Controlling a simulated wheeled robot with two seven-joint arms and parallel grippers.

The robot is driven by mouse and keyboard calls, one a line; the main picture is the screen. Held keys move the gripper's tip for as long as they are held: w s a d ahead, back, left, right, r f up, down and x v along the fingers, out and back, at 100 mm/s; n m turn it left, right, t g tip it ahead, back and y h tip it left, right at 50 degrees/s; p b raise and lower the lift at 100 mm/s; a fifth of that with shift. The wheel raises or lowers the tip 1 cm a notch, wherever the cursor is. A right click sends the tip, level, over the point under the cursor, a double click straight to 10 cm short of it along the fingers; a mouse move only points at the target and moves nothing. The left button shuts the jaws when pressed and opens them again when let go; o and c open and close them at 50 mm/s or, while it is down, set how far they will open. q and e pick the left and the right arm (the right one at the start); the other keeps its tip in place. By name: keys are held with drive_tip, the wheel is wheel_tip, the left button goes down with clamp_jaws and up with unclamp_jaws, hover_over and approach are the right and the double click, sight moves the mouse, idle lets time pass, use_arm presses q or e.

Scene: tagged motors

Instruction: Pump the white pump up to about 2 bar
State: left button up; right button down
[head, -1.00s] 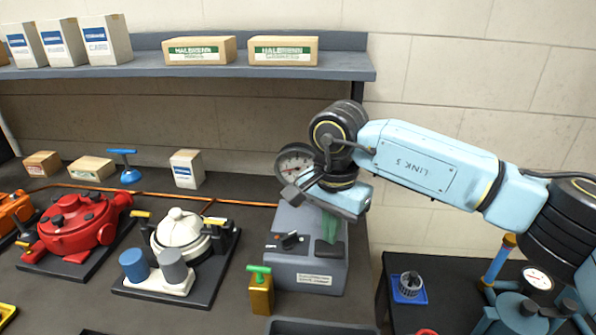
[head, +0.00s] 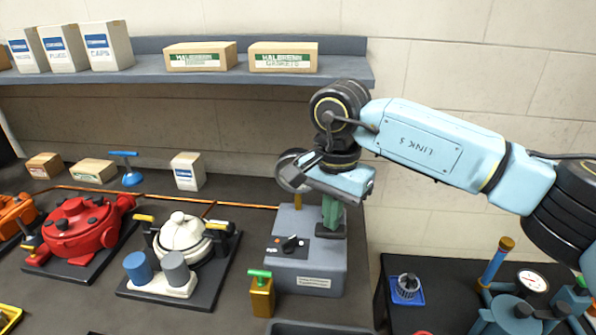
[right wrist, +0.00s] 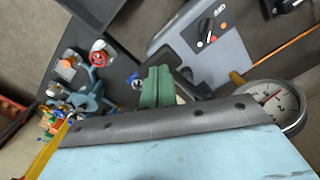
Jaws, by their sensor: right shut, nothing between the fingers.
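The white pump (head: 182,236) sits on a black base plate, with a blue and a grey cylinder in front of it. My right gripper (head: 332,212) has its green fingers shut and empty, pointing down over the grey control box (head: 310,281). The fingertips stand at a black pad (head: 331,233) on the box's right side; I cannot tell whether they touch it. The shut fingers also show in the right wrist view (right wrist: 157,87). A round gauge (right wrist: 284,103) shows there, partly covered by the gripper; I cannot read its value. My left gripper is not in view.
A black knob (head: 291,244) is on the control box. A brass block with a green handle (head: 261,294) stands in front of it. The red pump (head: 78,228) is left of the white one. A shelf with boxes (head: 198,55) is behind.

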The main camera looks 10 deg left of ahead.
sight(331, 235)
drive_tip(key=shift+f, duration=0.2)
drive_tip(key=shift+f+b, duration=1.95)
drive_tip(key=shift+f, duration=0.3)
drive_tip(key=shift+r+p, duration=1.35)
drive_tip(key=shift+r, duration=1.1)
drive_tip(key=shift+f, duration=0.1)
